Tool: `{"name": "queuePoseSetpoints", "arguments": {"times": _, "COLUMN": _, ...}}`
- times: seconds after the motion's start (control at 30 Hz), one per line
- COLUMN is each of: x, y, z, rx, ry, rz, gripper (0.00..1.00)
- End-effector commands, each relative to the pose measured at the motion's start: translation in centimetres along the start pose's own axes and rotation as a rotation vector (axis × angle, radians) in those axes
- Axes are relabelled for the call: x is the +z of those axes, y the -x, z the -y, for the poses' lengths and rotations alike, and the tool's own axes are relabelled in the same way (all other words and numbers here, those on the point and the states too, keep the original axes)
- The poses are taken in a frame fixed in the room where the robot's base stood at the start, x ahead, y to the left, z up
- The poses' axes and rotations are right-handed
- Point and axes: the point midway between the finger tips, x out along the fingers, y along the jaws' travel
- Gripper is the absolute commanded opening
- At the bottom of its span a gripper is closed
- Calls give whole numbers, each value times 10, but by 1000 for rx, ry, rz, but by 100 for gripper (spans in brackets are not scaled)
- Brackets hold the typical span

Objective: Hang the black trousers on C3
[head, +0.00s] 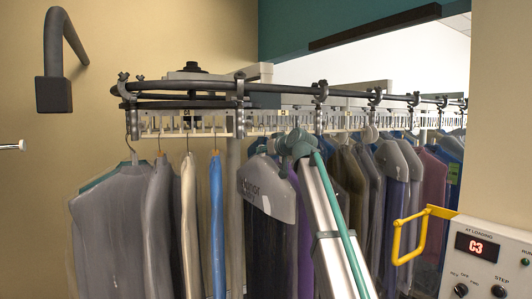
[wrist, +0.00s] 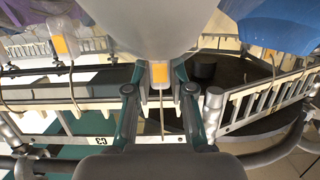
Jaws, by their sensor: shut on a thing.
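My gripper (head: 287,143) is at the rail in the head view. In the wrist view my gripper (wrist: 160,92) has its fingers closed around a hanger neck with an orange tag (wrist: 159,73). The hanger's thin hook (wrist: 162,117) runs from the fingers toward the rail. A pale grey cover (wrist: 160,25) fills the top there. In the head view a dark garment, apparently the black trousers (head: 262,245), hangs below a grey printed cover (head: 266,192), just left of my arm. The C3 label (wrist: 100,141) is upside down on the slotted rail, left of the hook. I cannot tell whether the hook touches the rail.
Covered garments (head: 120,215) hang at left, with a blue one (head: 217,220) near the gripper. More garments (head: 400,165) crowd close on the right. A control box (head: 480,250) displays C3 beside a yellow handle (head: 409,238). A dark pipe (head: 54,50) juts from the wall.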

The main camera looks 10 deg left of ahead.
Motion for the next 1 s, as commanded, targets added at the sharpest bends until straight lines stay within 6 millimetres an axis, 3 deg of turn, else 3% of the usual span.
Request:
{"name": "queuePoseSetpoints", "arguments": {"times": 0.63, "x": -6, "y": -22, "z": 0, "rx": 0, "ry": 1, "rz": -3, "gripper": 0}}
{"name": "queuePoseSetpoints", "arguments": {"times": 1.0, "x": -7, "y": -24, "z": 0, "rx": 1, "ry": 0, "rz": -3, "gripper": 0}}
